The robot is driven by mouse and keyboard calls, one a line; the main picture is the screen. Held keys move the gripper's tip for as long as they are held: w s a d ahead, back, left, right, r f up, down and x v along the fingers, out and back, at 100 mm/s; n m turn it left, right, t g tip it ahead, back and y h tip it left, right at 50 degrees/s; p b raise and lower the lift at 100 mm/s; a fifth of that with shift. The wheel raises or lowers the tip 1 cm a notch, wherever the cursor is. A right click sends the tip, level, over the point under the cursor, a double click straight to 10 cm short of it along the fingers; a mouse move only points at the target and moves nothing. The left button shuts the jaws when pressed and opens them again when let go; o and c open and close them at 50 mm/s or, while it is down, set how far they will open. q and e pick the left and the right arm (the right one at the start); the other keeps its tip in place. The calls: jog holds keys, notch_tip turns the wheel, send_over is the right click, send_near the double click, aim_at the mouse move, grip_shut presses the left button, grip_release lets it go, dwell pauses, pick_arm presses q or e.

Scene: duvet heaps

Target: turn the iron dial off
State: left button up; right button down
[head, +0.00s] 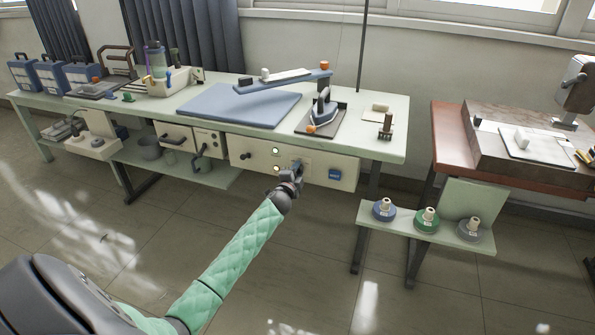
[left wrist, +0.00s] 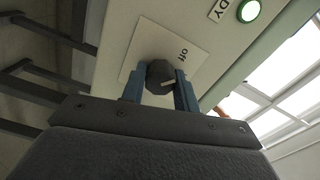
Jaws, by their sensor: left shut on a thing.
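The iron dial (left wrist: 160,75) is a dark faceted knob on a pale plate in the left wrist view. A light pointer line shows on its face, and the plate carries the word "off". My left gripper (left wrist: 160,88) has its two blue fingers on either side of the dial, shut on it. In the head view my left gripper (head: 294,172) is at the cream control panel (head: 240,156) under the bench and hides the dial. The iron (head: 322,108) stands on its dark rest on the bench top. My right gripper is not in view.
A lit green lamp (left wrist: 248,11) sits near the dial plate. The panel also has a dark knob (head: 245,156) and a blue switch (head: 335,174). A shelf with several spools (head: 427,220) stands right of the bench. The floor in front is clear.

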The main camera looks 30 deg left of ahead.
pick_arm(q)
jog(key=shift+n+p, duration=0.3)
jog(key=shift+n, duration=0.9)
jog(key=o, duration=1)
jog(key=shift+a, duration=0.1)
jog(key=shift+c, duration=0.2)
jog(key=v, duration=0.8)
